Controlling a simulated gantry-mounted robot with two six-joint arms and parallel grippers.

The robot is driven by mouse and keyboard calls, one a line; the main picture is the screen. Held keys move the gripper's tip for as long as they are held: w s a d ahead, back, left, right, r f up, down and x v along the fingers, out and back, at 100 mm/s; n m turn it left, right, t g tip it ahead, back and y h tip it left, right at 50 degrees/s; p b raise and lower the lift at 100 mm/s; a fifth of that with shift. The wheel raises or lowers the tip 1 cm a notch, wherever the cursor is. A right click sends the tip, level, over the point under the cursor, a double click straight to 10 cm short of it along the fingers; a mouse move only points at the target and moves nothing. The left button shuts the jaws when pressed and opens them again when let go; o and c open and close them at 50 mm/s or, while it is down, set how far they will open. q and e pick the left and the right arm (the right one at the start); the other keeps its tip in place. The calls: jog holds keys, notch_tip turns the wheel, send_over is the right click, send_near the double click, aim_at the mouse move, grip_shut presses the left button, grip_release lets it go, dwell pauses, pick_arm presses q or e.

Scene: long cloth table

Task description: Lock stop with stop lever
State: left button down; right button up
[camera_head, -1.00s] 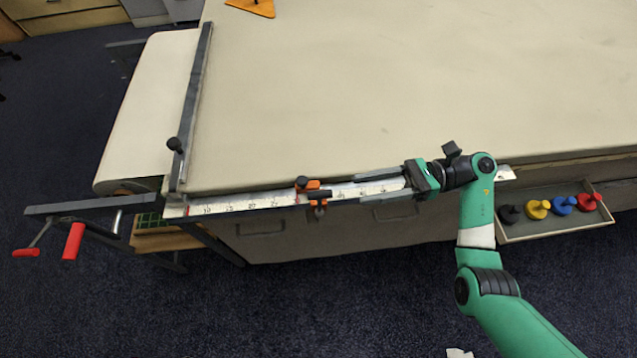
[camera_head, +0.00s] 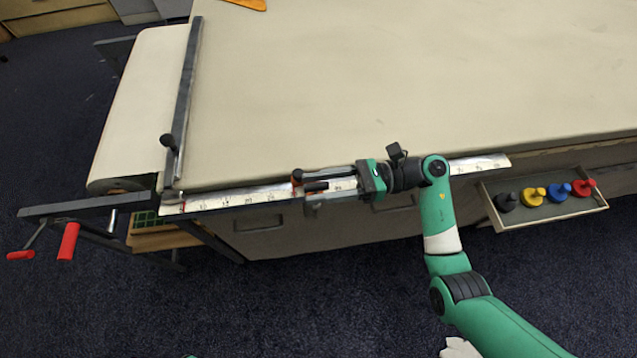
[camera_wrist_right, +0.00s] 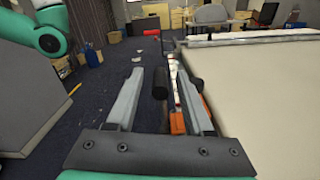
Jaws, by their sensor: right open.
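The stop (camera_head: 296,183) is a small orange block with black parts on the white ruler along the table's front edge. Its black stop lever (camera_head: 316,186) points right along the ruler, between the fingers of my right gripper (camera_head: 308,186). In the right wrist view the lever (camera_wrist_right: 160,84) stands between the two grey fingers, with gaps on both sides. Orange parts of the stop (camera_wrist_right: 178,122) show beside and behind the finger on the right. The right gripper is open, and its fingers partly hide the stop in the head view. My left gripper is not in view.
The ruler (camera_head: 235,197) runs along the front edge of the cloth table (camera_head: 420,80). A dark bar (camera_head: 184,95) with a black knob crosses the table's left end. A tray (camera_head: 550,219) with several coloured knobbed pieces hangs at the right. A crank with red grips (camera_head: 68,241) is at lower left.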

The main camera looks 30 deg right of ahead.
grip_shut()
dwell(1.4)
